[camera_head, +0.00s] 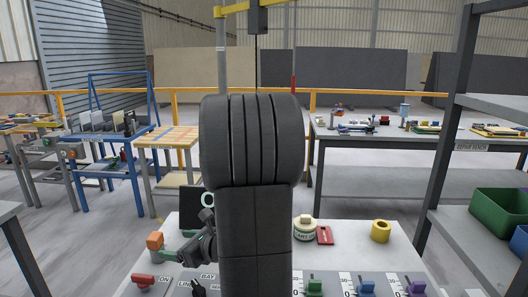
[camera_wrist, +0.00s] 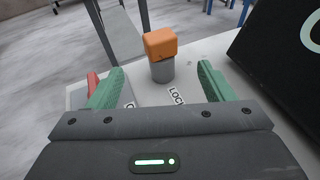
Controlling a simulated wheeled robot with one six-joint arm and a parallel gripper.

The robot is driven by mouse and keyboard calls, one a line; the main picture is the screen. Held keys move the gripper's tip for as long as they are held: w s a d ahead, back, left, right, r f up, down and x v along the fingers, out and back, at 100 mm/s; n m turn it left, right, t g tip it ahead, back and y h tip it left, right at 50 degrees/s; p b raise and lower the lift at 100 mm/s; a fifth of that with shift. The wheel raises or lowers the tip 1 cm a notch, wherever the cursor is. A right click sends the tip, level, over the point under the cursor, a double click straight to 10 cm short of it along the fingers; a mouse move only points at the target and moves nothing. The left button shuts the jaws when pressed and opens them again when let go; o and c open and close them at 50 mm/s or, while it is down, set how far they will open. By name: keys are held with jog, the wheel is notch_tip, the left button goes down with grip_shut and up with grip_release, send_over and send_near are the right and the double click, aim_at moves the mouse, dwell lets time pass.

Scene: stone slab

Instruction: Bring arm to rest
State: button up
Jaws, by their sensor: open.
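My gripper (camera_wrist: 160,95) is open in the wrist view, with two green fingers apart and nothing between them. An orange-topped grey post (camera_wrist: 161,56) stands on the white table beyond the fingertips. In the head view my gripper (camera_head: 184,250) is low on the left over the table, beside the orange-topped post (camera_head: 155,241). My own dark arm (camera_head: 252,180) stands in the middle of the head view and hides part of the table.
The white table (camera_head: 350,250) carries a round green-and-cream item (camera_head: 305,228), a red block (camera_head: 325,236), a yellow ring (camera_head: 380,231) and a red handle (camera_head: 143,281). Coloured sliders line its front. A dark panel (camera_wrist: 290,50) stands right of my gripper. A shelf (camera_head: 480,160) stands right.

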aim_at(152, 234)
jog(key=x, duration=1.1)
jog(key=shift+w+a+p, duration=0.1)
jog(key=shift+a+p, duration=0.2)
notch_tip(152, 234, up, 3)
jog(key=p, duration=0.3)
jog(key=shift+d+r, duration=0.2)
notch_tip(152, 234, up, 2)
jog(key=shift+r+p, duration=0.15)
jog(key=shift+p, duration=1)
